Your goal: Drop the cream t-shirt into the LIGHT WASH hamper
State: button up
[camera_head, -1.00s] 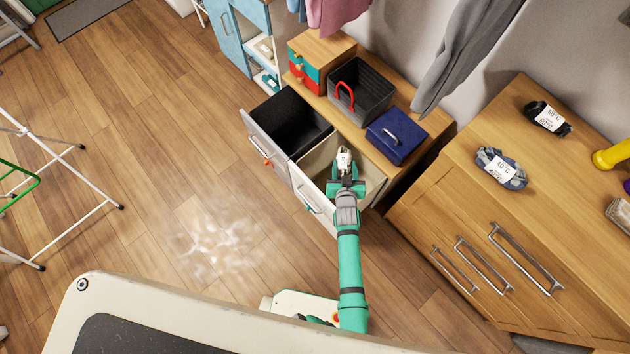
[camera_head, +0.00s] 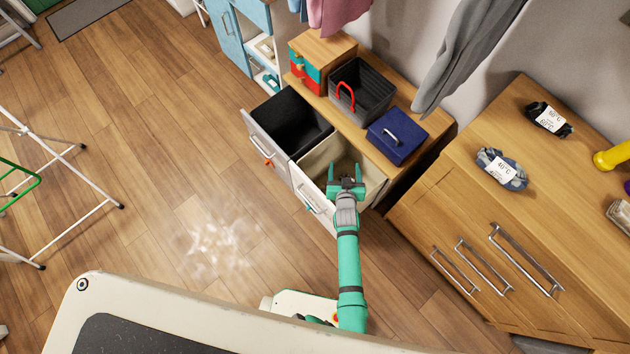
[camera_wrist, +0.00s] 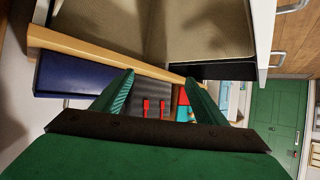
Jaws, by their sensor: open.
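A cream-lined hamper (camera_head: 318,172) stands in the pulled-out white-fronted unit, right of a black-lined one (camera_head: 287,118). I cannot read a LIGHT WASH label on either. My gripper (camera_head: 345,169) is open and empty over the cream-lined hamper, its fingers pointing toward the back. In the wrist view, my gripper (camera_wrist: 160,78) shows nothing between its spread fingers, and the hamper's beige lining (camera_wrist: 205,30) fills the top. I cannot make out the cream t-shirt in any current view; much of the hamper's inside is hidden by my gripper and arm.
Behind the hampers, a wooden top holds a dark basket with a red handle (camera_head: 360,90), a blue lidded box (camera_head: 396,136) and a small drawer chest (camera_head: 320,62). A wooden dresser (camera_head: 470,215) stands right.

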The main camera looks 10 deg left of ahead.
jog(key=v, duration=1)
jog(key=shift+s+r, duration=0.15)
jog(key=shift+s, duration=0.2)
